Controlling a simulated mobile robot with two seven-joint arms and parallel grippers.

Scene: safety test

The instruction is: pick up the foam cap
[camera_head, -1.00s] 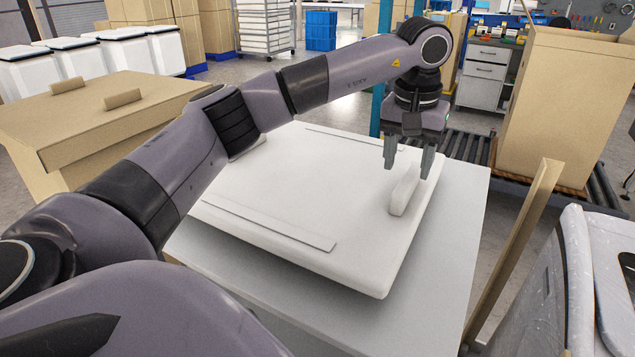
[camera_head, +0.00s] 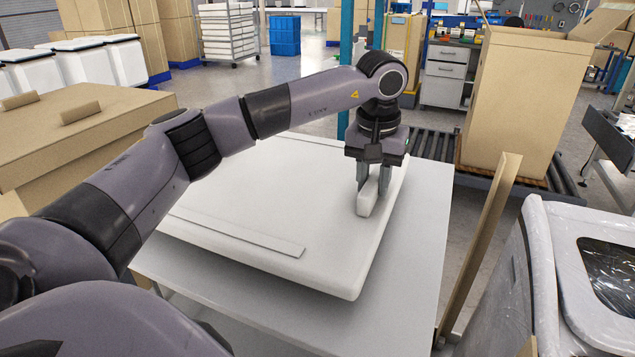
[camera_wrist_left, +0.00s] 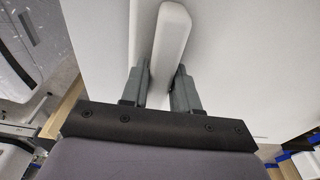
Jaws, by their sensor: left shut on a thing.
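The foam cap (camera_head: 290,220) is a large white slab with rounded edges lying flat on a light grey table (camera_head: 425,230). A raised white bar (camera_head: 366,200) stands up near its right edge, and a thin flat strip (camera_head: 235,232) runs along its near side. My left gripper (camera_head: 372,180) points down and is shut on the raised bar, with a finger on each side. In the left wrist view the bar (camera_wrist_left: 170,40) runs between the two fingers (camera_wrist_left: 160,90). The slab appears to rest on the table. My right gripper is not in view.
An open cardboard box (camera_head: 520,105) stands on a roller conveyor (camera_head: 435,145) behind the table at right. A brown upright board (camera_head: 480,250) and a plastic-wrapped white appliance (camera_head: 570,270) stand at right. A large cardboard box (camera_head: 75,135) is at left.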

